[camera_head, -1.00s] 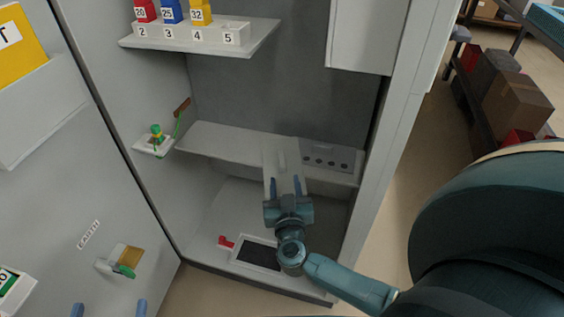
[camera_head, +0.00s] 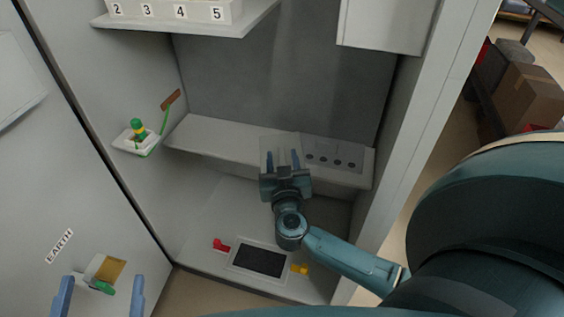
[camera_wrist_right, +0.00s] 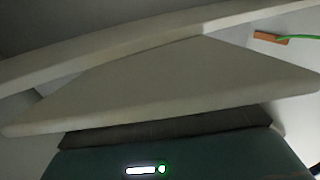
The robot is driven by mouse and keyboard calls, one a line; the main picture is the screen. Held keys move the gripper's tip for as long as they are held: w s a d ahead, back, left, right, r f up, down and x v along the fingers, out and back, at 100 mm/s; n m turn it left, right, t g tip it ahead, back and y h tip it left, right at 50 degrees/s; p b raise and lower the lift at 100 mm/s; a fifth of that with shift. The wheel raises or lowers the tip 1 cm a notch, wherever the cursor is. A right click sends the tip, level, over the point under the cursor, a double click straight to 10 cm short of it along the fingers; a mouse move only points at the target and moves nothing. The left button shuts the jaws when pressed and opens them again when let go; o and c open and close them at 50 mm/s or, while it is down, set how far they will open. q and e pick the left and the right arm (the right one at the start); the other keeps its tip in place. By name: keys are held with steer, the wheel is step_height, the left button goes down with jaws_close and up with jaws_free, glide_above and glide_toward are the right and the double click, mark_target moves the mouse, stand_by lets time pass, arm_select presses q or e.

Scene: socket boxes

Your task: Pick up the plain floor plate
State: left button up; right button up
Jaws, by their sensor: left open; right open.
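A plain light grey plate (camera_head: 279,144) shows at the cabinet's lower shelf, left of a grey plate with several holes (camera_head: 333,152). My right gripper (camera_head: 282,157) is open, its two blue fingers overlapping the plain plate in the head view. I cannot tell whether they touch it. The wrist view shows broad pale surfaces close ahead, and I cannot tell plate from shelf there. The cabinet floor has a framed dark opening (camera_head: 259,260). My left gripper (camera_head: 101,293) is open and empty at the bottom left, in front of the door.
The lower shelf (camera_head: 217,143) has bare room at left. A red clip (camera_head: 221,245) and a yellow clip (camera_head: 299,269) flank the floor opening. A green-yellow part (camera_head: 138,130) sits in a holder on the left wall. The cabinet's right post (camera_head: 394,180) stands near my right arm.

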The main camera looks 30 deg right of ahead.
steer(key=shift+c, duration=0.3)
jaws_close()
steer(key=shift+r, duration=0.1)
